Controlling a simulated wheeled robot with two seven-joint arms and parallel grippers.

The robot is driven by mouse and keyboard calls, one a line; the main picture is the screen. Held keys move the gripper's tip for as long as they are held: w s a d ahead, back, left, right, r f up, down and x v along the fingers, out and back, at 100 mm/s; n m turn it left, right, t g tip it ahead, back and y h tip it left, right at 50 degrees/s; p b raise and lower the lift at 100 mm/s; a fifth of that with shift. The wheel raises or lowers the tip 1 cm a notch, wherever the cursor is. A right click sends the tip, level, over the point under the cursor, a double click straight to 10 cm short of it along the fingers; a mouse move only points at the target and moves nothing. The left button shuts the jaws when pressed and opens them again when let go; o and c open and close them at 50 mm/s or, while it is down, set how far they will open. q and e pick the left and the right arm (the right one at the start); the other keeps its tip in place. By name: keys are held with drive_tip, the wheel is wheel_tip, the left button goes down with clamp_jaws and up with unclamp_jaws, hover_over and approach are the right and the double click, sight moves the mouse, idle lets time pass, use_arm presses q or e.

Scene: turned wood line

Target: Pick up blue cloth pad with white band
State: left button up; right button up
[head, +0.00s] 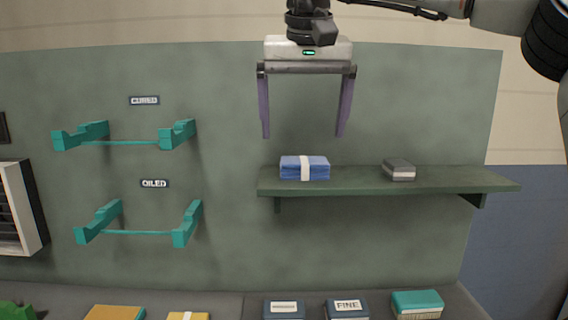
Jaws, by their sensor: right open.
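The blue cloth pad with a white band (318,169) lies flat on the left part of a green wall shelf (440,182). My right gripper (303,134) hangs above it in the head view, its two purple-grey fingers pointing down and spread wide. The jaws are open and empty. The fingertips show a little higher than the pad in the picture, one to each side of it. How far the gripper is in front of the pad is hard to tell. My left gripper does not show.
A grey block (399,169) lies on the shelf right of the pad. Teal brackets sit left under labels CURED (144,100) and OILED (154,183). Below, a bench holds a box marked FINE (347,306), a teal block (417,302) and an orange block (115,312).

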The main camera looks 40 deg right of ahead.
sight(304, 160)
drive_tip(key=shift+s+d+f, duration=0.1)
drive_tip(key=shift+d+f, duration=0.1)
drive_tip(key=shift+f, duration=0.4)
drive_tip(key=shift+s+d+f, duration=0.1)
drive_tip(key=shift+d+f, duration=0.1)
drive_tip(key=shift+f, duration=0.35)
drive_tip(key=x, duration=0.6)
drive_tip(key=shift+w, duration=0.3)
drive_tip(key=c, duration=1.1)
drive_tip(key=shift+c, duration=0.2)
drive_tip(key=shift+r, duration=0.1)
wheel_tip(304, 160, up, 10)
